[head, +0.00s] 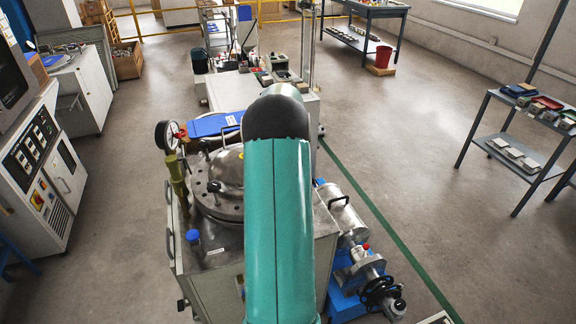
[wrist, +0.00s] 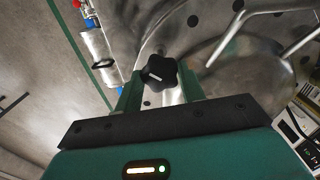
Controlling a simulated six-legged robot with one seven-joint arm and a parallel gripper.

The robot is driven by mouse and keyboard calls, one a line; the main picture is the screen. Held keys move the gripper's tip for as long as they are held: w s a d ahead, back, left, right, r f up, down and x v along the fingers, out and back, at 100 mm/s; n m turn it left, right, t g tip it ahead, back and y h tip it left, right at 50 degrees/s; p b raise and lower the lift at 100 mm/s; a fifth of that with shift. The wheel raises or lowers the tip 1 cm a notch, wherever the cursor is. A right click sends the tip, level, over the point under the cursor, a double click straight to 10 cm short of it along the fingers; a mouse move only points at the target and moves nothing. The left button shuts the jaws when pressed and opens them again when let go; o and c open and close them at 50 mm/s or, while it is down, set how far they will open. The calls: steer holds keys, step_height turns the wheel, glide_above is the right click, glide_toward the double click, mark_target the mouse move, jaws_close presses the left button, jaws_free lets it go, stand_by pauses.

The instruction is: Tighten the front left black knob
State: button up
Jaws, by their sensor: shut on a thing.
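A black star-shaped knob (wrist: 160,73) shows in the wrist view, at the rim of a round metal lid. My gripper (wrist: 158,92) is right at it, with one green finger on each side, shut on the knob. The lower part of the knob and its stem are partly hidden. In the head view my green arm covers the knob and my gripper. The pressure vessel lid (head: 205,205) with bolts round its flange shows left of my arm.
A pressure gauge (head: 168,136) and a blue-capped valve (head: 193,238) stand on the left of the bench. A pump with a handwheel (head: 378,290) is at the right. A metal shelf (head: 520,150) stands far right. The floor between is clear.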

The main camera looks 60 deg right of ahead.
steer(key=shift+m, duration=0.5)
steer(key=o, duration=1)
steer(key=shift+r, duration=0.15)
step_height(320, 180, up, 14)
steer(key=shift+f, duration=0.15)
